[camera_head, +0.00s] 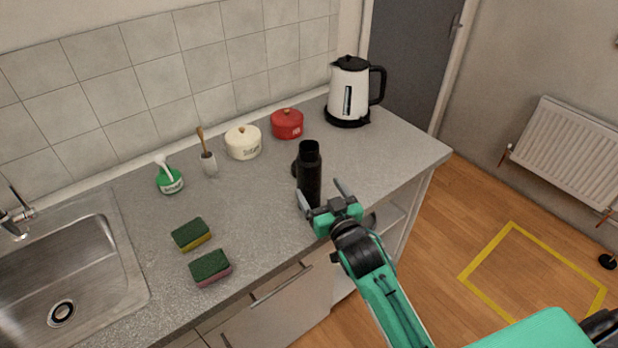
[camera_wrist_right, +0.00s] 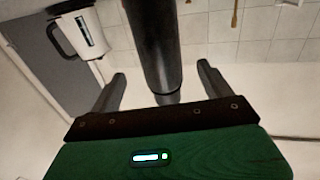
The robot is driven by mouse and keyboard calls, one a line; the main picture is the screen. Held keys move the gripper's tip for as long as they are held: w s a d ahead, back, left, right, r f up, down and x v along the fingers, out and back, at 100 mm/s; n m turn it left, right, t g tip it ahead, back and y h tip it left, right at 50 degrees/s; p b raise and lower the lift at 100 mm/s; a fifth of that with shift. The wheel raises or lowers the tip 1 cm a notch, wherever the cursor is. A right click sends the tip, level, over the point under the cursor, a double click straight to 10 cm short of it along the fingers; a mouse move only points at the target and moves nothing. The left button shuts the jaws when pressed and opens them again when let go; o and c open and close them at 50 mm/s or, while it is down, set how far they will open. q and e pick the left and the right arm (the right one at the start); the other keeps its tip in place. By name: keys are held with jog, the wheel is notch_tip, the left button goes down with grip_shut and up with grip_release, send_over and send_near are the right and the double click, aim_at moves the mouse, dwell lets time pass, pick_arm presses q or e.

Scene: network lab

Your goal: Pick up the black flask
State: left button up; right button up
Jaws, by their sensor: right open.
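The black flask (camera_head: 309,177) stands upright on the grey countertop, near the front edge, in the head view. My right gripper (camera_head: 321,194) is at the flask, with its fingers open and pointing towards the back of the counter. In the right wrist view the flask (camera_wrist_right: 154,45) rises ahead of the open gripper (camera_wrist_right: 163,85), in line with the gap between the fingers. I cannot tell whether a finger touches it. My left gripper is not in view.
A white kettle (camera_head: 349,92) stands at the back right; red (camera_head: 287,124) and cream (camera_head: 243,142) pots stand behind the flask. A brush (camera_head: 208,162), a green-and-white bottle (camera_head: 169,178) and two sponges (camera_head: 191,234) are left. The sink (camera_head: 75,265) is far left.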

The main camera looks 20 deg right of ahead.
aim_at(314, 181)
jog(key=w, duration=0.4)
jog(key=shift+a+p, duration=0.25)
jog(key=shift+p, duration=0.1)
jog(key=w+p, duration=0.2)
jog(key=w, duration=0.2)
jog(key=shift+w+a, duration=0.15)
jog(key=shift+a, duration=0.05)
jog(key=shift+w+f, duration=0.15)
jog(key=shift+w, duration=0.3)
jog(key=c, duration=1.3)
jog(key=shift+r, duration=0.2)
